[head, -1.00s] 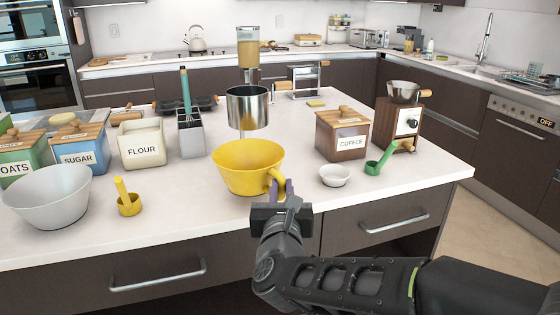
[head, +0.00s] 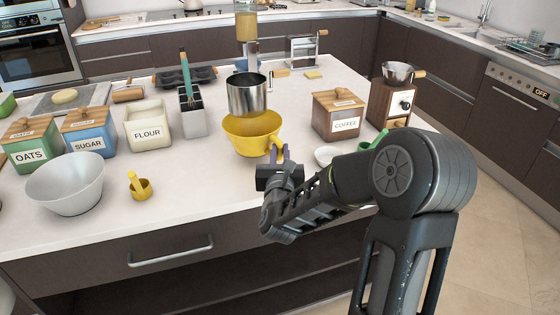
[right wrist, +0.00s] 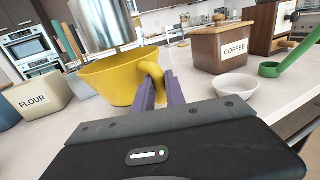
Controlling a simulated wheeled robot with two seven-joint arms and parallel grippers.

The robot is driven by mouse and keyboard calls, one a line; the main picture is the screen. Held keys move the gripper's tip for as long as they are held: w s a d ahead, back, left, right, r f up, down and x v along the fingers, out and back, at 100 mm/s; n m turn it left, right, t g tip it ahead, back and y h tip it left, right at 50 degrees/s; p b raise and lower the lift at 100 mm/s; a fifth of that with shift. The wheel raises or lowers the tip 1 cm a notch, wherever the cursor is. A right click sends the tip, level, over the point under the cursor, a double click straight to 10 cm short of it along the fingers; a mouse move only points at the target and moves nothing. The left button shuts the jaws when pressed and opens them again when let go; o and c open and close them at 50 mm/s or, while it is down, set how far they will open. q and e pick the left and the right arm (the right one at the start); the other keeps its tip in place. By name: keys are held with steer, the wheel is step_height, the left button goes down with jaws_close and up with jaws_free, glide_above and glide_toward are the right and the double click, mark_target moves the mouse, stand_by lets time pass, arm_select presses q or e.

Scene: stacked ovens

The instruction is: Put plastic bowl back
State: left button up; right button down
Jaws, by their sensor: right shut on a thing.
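The yellow plastic bowl (head: 250,138) is at the middle of the island counter, its handle toward my right gripper. My right gripper (head: 279,153) is shut on the handle; the purple fingers sit on either side of it. In the right wrist view the bowl (right wrist: 112,82) looks roughly level, with its handle between the fingertips (right wrist: 158,88). A metal cup-shaped container (head: 247,95) hides part of the bowl's far rim in the head view. I cannot tell whether the bowl touches the counter. My left gripper is not in view.
The coffee box (head: 337,117), a small white bowl (head: 327,155) and a green scoop (head: 372,146) are to the right. Flour (head: 148,125), sugar and oats boxes, a large white bowl (head: 66,183) and a yellow scoop (head: 140,187) are left.

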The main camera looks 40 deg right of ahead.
mark_target(280, 162)
step_height(280, 162, down, 3)
steer(key=shift+f+p, duration=0.15)
steer(key=shift+p, duration=0.2)
steer(key=shift+f+b, duration=0.25)
steer(key=shift+b, duration=0.05)
steer(key=c, duration=1.4)
jaws_free()
steer(key=shift+o, duration=0.2)
